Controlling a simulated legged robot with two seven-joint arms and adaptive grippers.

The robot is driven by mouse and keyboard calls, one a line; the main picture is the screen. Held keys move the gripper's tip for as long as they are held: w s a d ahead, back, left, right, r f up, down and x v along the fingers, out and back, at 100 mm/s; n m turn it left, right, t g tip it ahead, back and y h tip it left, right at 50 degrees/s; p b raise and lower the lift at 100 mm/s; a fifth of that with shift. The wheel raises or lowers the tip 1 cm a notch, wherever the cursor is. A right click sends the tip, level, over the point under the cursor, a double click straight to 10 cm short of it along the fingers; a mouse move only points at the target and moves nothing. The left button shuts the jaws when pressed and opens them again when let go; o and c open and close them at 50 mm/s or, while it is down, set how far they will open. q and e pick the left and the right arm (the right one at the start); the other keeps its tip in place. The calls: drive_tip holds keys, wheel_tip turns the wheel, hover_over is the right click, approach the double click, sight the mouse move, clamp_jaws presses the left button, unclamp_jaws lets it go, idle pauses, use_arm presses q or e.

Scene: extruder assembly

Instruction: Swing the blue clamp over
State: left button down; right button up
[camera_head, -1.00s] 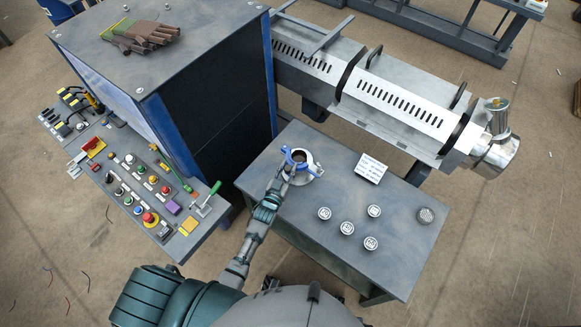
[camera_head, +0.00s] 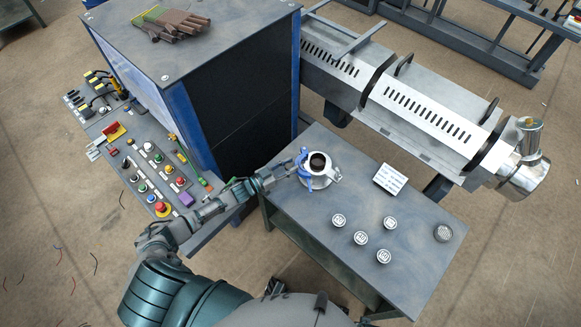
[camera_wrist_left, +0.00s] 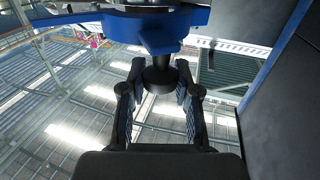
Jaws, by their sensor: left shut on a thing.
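The blue clamp (camera_head: 303,160) sits at the left side of a silver ring-shaped part (camera_head: 328,180) with a dark opening, on the small grey table. My left gripper (camera_head: 291,171) reaches in from the left and meets the clamp at table height. In the left wrist view the blue clamp (camera_wrist_left: 160,22) spans the top, and a dark round knob (camera_wrist_left: 160,78) hangs below it between the fingers of my left gripper (camera_wrist_left: 160,95), which is shut on it. My right gripper is not in view.
The small table (camera_head: 400,255) also bears several round silver pieces (camera_head: 361,238), a dark round mesh disc (camera_head: 443,233) and a white card (camera_head: 391,179). A control panel (camera_head: 140,180) and a tall cabinet (camera_head: 235,110) stand left of it. The extruder barrel (camera_head: 420,115) runs behind.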

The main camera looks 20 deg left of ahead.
use_arm(q)
drive_tip(key=shift+a, duration=0.1)
drive_tip(key=c, duration=0.8)
unclamp_jaws()
wheel_tip(320, 180, up, 10)
drive_tip(key=shift+w+a+f, duration=0.1)
